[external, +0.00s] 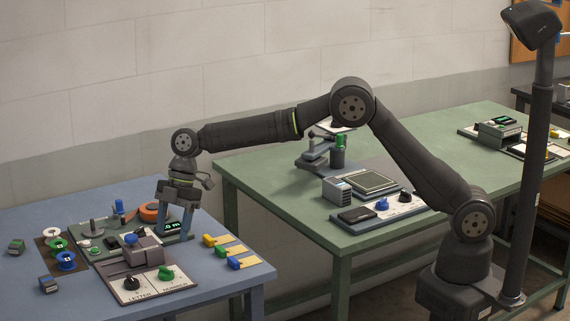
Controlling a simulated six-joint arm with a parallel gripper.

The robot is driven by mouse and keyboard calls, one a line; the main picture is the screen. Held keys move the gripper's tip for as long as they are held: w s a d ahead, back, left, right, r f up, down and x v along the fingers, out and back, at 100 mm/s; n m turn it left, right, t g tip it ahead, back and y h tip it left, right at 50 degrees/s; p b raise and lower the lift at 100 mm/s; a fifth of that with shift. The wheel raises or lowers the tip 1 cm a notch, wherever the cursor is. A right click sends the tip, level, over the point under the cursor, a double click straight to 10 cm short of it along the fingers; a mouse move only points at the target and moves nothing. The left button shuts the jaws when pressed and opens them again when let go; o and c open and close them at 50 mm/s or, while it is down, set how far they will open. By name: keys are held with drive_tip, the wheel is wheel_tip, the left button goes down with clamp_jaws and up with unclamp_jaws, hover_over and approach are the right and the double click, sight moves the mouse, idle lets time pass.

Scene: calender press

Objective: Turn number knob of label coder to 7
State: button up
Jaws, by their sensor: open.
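The label coder (148,291) sits at the front of the blue table. It has a pale panel, a grey body and two knobs. The number knob (166,272) is green and sits at the right, above the lettering "NUMBER". The letter knob (131,283) is black and sits at the left. The number that the green knob points to is too small to read. My gripper (174,231) points down behind the label coder, over a small display with green digits. It is open, holds nothing I can see, and is apart from the number knob.
Yellow, green and blue clips (234,263) lie right of the coder. Green and blue spools (66,261) and small boxes lie left. An orange tape roll (153,212) is behind. A green table (285,209) with other devices stands to the right.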

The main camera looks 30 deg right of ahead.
sight(166, 272)
drive_tip(key=x, duration=1)
drive_tip(key=shift+d, duration=0.1)
drive_tip(key=shift+c, duration=0.2)
drive_tip(key=c, duration=1)
drive_tip(key=shift+o, duration=0.2)
